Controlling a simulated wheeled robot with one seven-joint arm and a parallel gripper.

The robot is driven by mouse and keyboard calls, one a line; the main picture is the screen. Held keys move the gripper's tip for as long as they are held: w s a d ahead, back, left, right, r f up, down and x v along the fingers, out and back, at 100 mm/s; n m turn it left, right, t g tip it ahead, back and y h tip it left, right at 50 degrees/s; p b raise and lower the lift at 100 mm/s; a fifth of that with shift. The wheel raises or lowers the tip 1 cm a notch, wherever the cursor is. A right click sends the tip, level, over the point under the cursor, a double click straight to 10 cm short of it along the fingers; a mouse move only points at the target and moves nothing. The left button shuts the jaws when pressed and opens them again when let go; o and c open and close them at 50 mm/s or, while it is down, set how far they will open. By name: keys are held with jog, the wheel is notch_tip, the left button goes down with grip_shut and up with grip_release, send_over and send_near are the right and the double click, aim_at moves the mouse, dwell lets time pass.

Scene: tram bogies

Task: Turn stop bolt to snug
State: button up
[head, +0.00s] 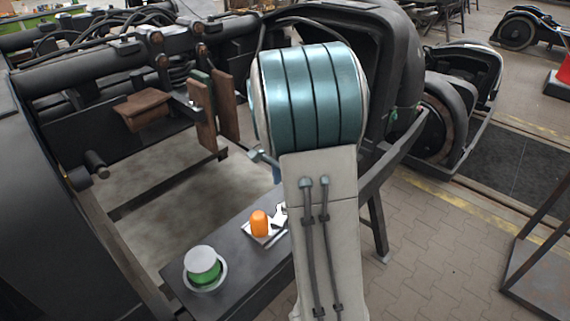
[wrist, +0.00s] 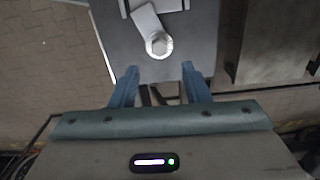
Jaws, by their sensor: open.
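In the wrist view, a pale, round-looking bolt head (wrist: 158,44) sits at the end of a short light-grey bar on a grey plate (wrist: 185,58). I take it to be the stop bolt. My gripper (wrist: 159,72) is open, its two blue fingers spread wide with nothing between them. The fingertips lie just below the bolt head in the picture, one to each side, and do not touch it there. The height gap cannot be told. In the head view, my teal and white arm hides most of the gripper and the bolt is not made out.
In the head view, a dark bench (head: 235,279) carries a green tin with a pale lid (head: 203,262) and an orange object (head: 259,223) on a small tray. A dark bogie frame with brown blocks (head: 201,122) stands behind, left.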

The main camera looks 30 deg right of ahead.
notch_tip(320, 180, up, 7)
jog(key=shift+f, duration=0.15)
dwell(0.5)
jog(key=s+a+n+t, duration=0.1)
jog(key=s+a+n, duration=0.6)
jog(key=s, duration=0.2)
jog(key=s+a+n+t, duration=0.2)
jog(key=s+a+n, duration=0.4)
jog(key=s, duration=0.4)
jog(key=shift+a+n, duration=0.35)
jog(key=shift+n, duration=0.35)
